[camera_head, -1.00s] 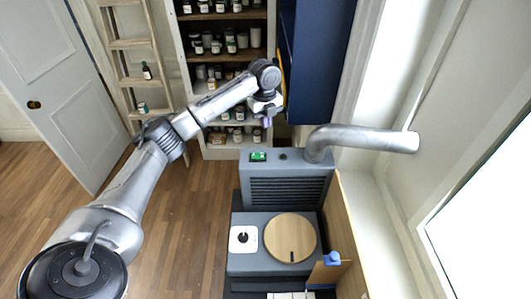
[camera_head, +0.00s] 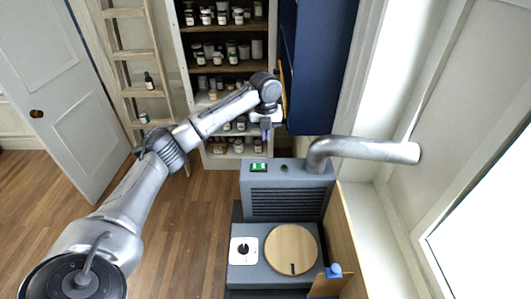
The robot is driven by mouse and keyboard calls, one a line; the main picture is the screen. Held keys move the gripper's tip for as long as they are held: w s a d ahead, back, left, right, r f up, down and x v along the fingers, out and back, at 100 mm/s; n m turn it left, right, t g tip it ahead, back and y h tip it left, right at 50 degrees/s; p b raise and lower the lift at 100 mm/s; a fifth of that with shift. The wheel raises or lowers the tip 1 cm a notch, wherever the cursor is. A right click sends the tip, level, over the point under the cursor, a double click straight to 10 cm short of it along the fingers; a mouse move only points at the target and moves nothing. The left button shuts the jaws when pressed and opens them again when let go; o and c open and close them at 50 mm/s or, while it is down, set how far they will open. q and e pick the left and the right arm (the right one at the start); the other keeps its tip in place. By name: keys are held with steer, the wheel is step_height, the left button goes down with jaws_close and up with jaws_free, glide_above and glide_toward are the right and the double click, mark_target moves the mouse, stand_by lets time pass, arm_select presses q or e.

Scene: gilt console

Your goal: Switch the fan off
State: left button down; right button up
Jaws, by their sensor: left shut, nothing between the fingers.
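The fan unit (camera_head: 288,203) is a grey box with a dark slatted grille on its front and a thick silver duct (camera_head: 370,150) rising from its top toward the right wall. On its top face are a green rocker switch (camera_head: 258,167) at the left and a small dark knob (camera_head: 284,168) beside it. My left gripper (camera_head: 266,134) is shut and empty, pointing down. In the picture it shows just above the green switch, apart from it. Its fingertips are small and dark here. My right gripper is out of view.
In front of the fan is a grey bench with a round wooden disc (camera_head: 291,249) and a white plate with a black knob (camera_head: 244,250). A blue cabinet (camera_head: 320,65) hangs close behind my left gripper. Shelves of jars and a ladder (camera_head: 135,55) stand behind. Floor at left is clear.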

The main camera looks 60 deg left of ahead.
mark_target(265, 167)
arm_select(q)
step_height(265, 167, down, 14)
steer(key=p, duration=0.2)
steer(key=shift+r+p, duration=0.15)
steer(key=shift+p, duration=0.15)
stand_by(0.3)
steer(key=shift+s+a, duration=0.1)
steer(key=shift+s, duration=0.05)
steer(key=shift+p, duration=0.35)
steer(key=shift+w+d+f, duration=0.2)
steer(key=shift+r, duration=0.15)
steer(key=shift+r+p, duration=0.75)
steer(key=shift+p, duration=0.1)
